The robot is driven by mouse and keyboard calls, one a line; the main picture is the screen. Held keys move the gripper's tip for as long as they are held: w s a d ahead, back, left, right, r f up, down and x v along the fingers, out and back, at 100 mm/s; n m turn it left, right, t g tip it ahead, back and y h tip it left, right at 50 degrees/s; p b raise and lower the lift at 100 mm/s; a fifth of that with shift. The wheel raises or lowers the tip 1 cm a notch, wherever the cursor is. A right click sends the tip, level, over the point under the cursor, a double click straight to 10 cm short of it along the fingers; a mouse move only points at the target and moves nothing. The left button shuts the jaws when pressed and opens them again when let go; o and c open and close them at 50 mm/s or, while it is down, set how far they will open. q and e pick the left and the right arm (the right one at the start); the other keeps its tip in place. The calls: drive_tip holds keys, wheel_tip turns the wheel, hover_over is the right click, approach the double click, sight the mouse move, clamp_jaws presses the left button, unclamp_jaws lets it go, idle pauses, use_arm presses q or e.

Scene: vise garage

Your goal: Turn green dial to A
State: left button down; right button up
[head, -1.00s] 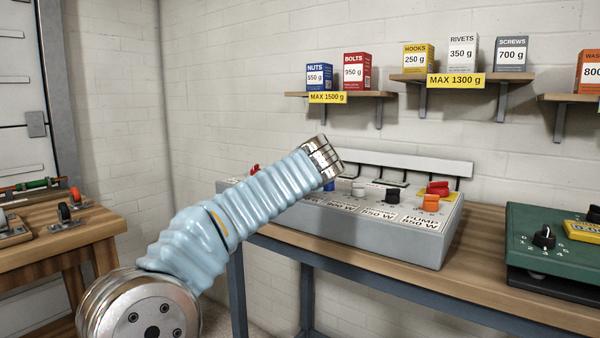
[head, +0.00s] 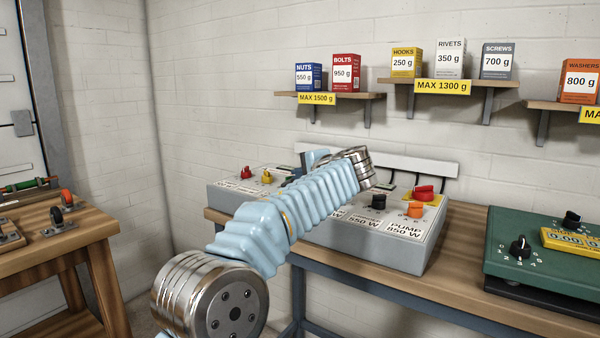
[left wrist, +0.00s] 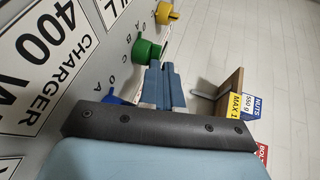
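The green dial (left wrist: 147,50) shows in the left wrist view on the grey control panel's sloping face, with small position letters beside it. Which letter it points to I cannot tell. My left gripper (left wrist: 163,66) is just below the dial in that view, its two blue fingers close together with no clear gap and nothing seen between them. Whether the tips touch the dial is unclear. In the head view my left arm hides the green dial and most of the gripper; a blue part of it (head: 314,158) shows above the panel (head: 380,245). My right gripper is out of view.
A yellow dial (left wrist: 168,14) and a blue dial (left wrist: 112,97) flank the green one. Red (head: 424,191) and orange (head: 415,209) knobs sit at the panel's right. A green scale (head: 515,262) stands farther right. Shelves with boxes (head: 346,71) hang above.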

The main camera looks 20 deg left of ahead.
use_arm(q)
drive_tip(key=shift+f, duration=0.1)
idle(0.4)
drive_tip(key=shift+d, duration=0.3)
drive_tip(key=b+v, duration=0.1)
drive_tip(key=v, duration=1.2)
drive_tip(key=shift+s+r, duration=0.2)
drive_tip(key=shift+s, duration=0.05)
